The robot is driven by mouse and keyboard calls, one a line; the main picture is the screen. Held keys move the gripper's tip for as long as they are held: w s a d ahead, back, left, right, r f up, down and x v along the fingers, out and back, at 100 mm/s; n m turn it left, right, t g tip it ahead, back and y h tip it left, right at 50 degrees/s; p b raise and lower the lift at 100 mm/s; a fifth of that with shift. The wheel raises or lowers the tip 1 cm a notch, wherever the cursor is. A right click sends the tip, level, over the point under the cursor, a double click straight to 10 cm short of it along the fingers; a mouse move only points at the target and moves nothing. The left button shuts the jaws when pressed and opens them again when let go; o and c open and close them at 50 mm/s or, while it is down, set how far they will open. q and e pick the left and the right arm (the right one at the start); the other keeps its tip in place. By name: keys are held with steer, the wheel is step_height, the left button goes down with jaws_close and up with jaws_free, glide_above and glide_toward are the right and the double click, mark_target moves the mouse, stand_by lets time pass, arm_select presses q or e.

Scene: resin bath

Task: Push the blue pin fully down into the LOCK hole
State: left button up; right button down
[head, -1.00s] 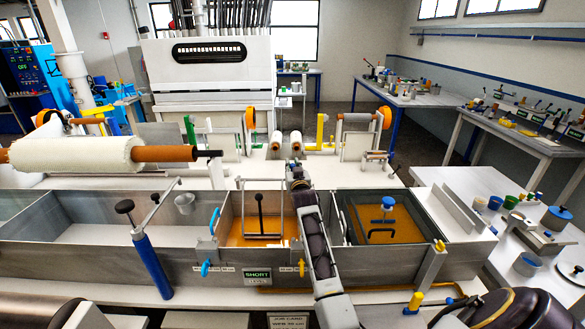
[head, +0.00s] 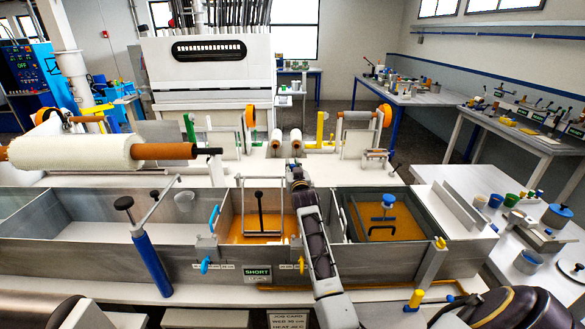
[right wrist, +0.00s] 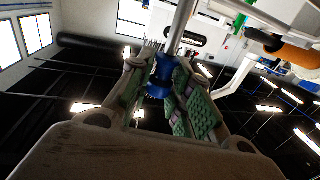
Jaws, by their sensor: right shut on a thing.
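My right gripper (right wrist: 160,85) is shut on a blue piece (right wrist: 159,70) with a grey rod running from it, in the right wrist view. This looks like the blue pin, but its lower end cannot be made out. In the head view, my right arm reaches over the baths to the gripper (head: 297,174) near the divider, and the held piece is hidden there. No hole marked LOCK can be read in either view. My left gripper is not in view.
An orange-filled bath (head: 232,228) lies left of my right arm, another (head: 428,232) to its right. Small blue (head: 204,265) and yellow (head: 302,265) parts sit on the front wall beside a SHORT sign (head: 257,272). White rollers (head: 296,138) stand behind.

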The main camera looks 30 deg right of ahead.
steer(key=shift+f, duration=0.35)
steer(key=c, duration=1.2)
jaws_free()
steer(key=shift+f, duration=0.1)
steer(key=shift+c, duration=0.2)
steer(key=shift+s+a+f, duration=0.1)
steer(key=shift+s+f, duration=0.1)
steer(key=v, duration=1.1)
steer(key=shift+s+r, duration=0.25)
steer(key=shift+r, duration=0.1)
steer(key=shift+a, duration=0.1)
steer(key=shift+s+f, duration=0.1)
